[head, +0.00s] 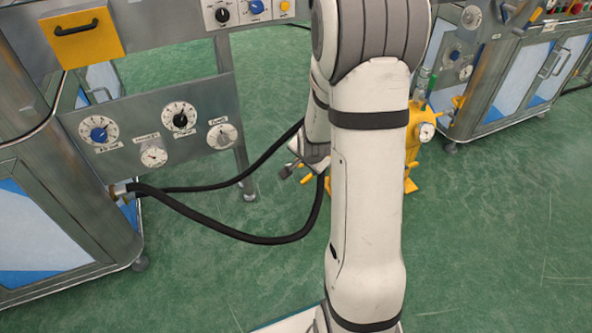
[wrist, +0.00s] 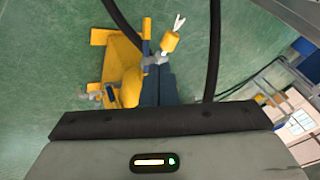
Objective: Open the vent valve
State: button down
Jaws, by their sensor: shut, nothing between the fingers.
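No part is readable as the vent valve, and I cannot tell which fitting it is. A yellow unit (head: 413,152) with a round gauge (head: 426,131) stands on the floor, largely hidden behind my arm. In the wrist view a yellow unit (wrist: 122,62) lies beyond my fingers, with a yellow block-like fitting (wrist: 170,41) and a grey fitting near the fingertips. My gripper (wrist: 157,66) is shut and empty, its dark fingers together. I cannot tell whether the fingertips touch the grey fitting. In the head view my gripper (head: 287,173) shows small, left of my arm.
A steel panel (head: 190,105) with several dials stands at left. Black hoses (head: 230,234) run from a cabinet (head: 60,235) past my gripper. Another steel cabinet (head: 520,85) stands at back right. The green floor is clear at lower right. Boxes (wrist: 297,122) show at the wrist view's right.

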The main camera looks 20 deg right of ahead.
jog(key=w+d+f+m+t, duration=0.1)
jog(key=w+d+f+m, duration=0.15)
jog(key=f, duration=0.25)
jog(key=w+d+f+m+t, duration=0.1)
jog(key=w+f+m+t, duration=0.15)
jog(key=f, duration=0.25)
jog(key=s+d+f+m+t+b, duration=0.1)
jog(key=s+d+f+m+t, duration=0.1)
jog(key=f+m, duration=0.5)
jog(key=s+d+f+m+t, duration=0.25)
jog(key=f+m, duration=0.35)
jog(key=f, duration=0.3)
jog(key=b+x, duration=0.5)
jog(key=x, duration=0.4)
jog(key=shift+w+a+r+h+b, duration=0.2)
jog(key=shift+a+r, duration=0.25)
jog(key=shift+r, duration=0.35)
jog(key=shift+w+a+r+h+b, duration=0.2)
jog(key=shift+a+r, duration=0.25)
jog(key=shift+r, duration=0.3)
